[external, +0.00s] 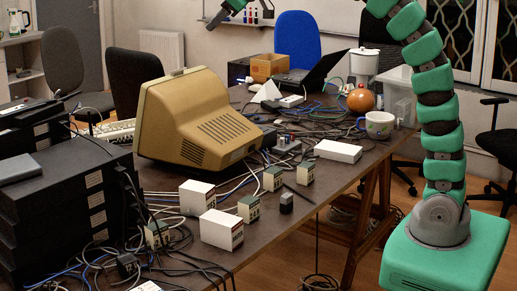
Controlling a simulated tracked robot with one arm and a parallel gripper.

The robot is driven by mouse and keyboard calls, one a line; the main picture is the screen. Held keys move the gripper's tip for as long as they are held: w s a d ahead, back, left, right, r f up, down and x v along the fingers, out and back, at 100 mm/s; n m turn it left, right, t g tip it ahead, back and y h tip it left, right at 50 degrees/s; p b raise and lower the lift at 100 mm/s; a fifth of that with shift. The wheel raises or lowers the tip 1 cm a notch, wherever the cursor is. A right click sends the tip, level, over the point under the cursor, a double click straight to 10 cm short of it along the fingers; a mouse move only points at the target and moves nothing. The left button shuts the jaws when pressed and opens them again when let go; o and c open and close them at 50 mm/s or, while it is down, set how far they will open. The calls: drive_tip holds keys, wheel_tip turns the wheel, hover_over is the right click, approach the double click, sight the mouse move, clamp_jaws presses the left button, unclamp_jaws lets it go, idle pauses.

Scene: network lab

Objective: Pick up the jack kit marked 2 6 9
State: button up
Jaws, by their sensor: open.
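Several small white-and-green boxes that look like jack kits stand on the dark table: one at the front left (157,234), one near the middle (249,208), one behind it (273,178) and one further right (305,173). Their markings are too small to read, so I cannot tell which one is marked 2 6 9. My gripper (215,20) is at the top edge of the external view, high above the table and far from the boxes. It is open, with nothing visible in it.
Larger white boxes (221,229) (197,197) stand among the small ones. A beige monitor (200,118) is behind them, and black equipment (60,205) is stacked at the left. Cables cover much of the table. A mug (379,125) and an orange round object (360,99) are at the right.

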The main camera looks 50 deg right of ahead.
drive_tip(key=w+a+f+n+g+p, duration=0.25)
drive_tip(key=w+a+f, duration=0.25)
drive_tip(key=a+f, duration=0.45)
drive_tip(key=n+g+h, duration=0.1)
drive_tip(key=n+g, duration=0.6)
drive_tip(key=n, duration=0.1)
hover_over(156, 225)
drive_tip(key=f, duration=3)
drive_tip(key=shift+a+f, duration=0.15)
drive_tip(key=shift+a, duration=0.2)
drive_tip(key=shift+a+f+b, duration=0.1)
drive_tip(key=shift+f+b, duration=0.35)
drive_tip(key=shift+f, duration=1.95)
drive_tip(key=shift+d+f+b, duration=0.2)
drive_tip(key=shift+f+b, duration=0.05)
drive_tip(key=shift+f, duration=1.25)
drive_tip(key=shift+d+f+b, duration=0.2)
drive_tip(key=shift+f, duration=1.25)
drive_tip(key=c, duration=1.1)
